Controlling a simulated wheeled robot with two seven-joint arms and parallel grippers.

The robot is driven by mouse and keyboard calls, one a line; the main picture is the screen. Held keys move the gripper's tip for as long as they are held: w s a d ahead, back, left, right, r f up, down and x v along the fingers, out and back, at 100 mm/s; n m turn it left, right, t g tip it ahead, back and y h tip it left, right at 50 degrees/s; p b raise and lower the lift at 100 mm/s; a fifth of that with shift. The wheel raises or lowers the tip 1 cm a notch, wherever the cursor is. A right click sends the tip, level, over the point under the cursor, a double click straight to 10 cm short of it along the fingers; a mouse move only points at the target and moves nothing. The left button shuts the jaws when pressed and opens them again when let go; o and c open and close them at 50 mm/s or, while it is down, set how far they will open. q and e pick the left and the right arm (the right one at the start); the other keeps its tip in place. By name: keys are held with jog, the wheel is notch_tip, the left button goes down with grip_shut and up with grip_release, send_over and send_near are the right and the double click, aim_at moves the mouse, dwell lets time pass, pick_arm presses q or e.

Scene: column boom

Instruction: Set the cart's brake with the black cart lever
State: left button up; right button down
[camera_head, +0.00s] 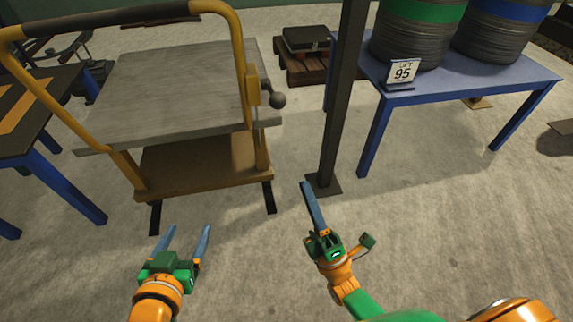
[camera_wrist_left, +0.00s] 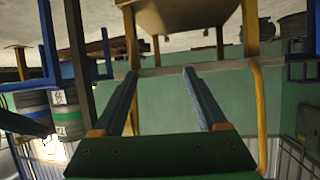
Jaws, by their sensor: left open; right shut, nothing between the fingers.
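The cart (camera_head: 165,90) has a grey top, a brown lower deck and a yellow tube handle, and it stands at the upper left in the head view. The black cart lever (camera_head: 275,99), with a round knob, sticks out to the right from a yellow bracket on the cart's right post. My left gripper (camera_head: 190,228) is open and empty, in front of and below the cart, apart from it. In the left wrist view, the cart (camera_wrist_left: 180,18) appears upside down beyond the open fingers (camera_wrist_left: 160,72); I cannot make out the lever there. My right gripper (camera_head: 306,186) is shut and empty, near the column's foot.
A dark column (camera_head: 342,100) stands right of the cart on a base plate. A blue table (camera_head: 460,83) with drums and a "95" sign (camera_head: 402,73) is at the right. Another blue-legged table (camera_head: 62,170) stands at the left. The floor in front is clear.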

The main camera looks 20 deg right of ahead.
pick_arm(q)
jog(key=s+a+f+g+y+p, duration=0.1)
jog(key=s+a+f+g, duration=0.1)
jog(key=s+f+g, duration=0.2)
jog(key=shift+s+f, duration=0.6)
jog(key=shift+f, duration=0.15)
pick_arm(e)
jog(key=w+a+r+t, duration=0.1)
jog(key=w+a+r, duration=0.1)
jog(key=w+r, duration=0.6)
notch_tip(320, 180, up, 3)
jog(key=shift+w+f+n, duration=0.1)
jog(key=shift+w+n, duration=0.05)
jog(key=shift+n, duration=0.25)
jog(key=shift+a, duration=0.1)
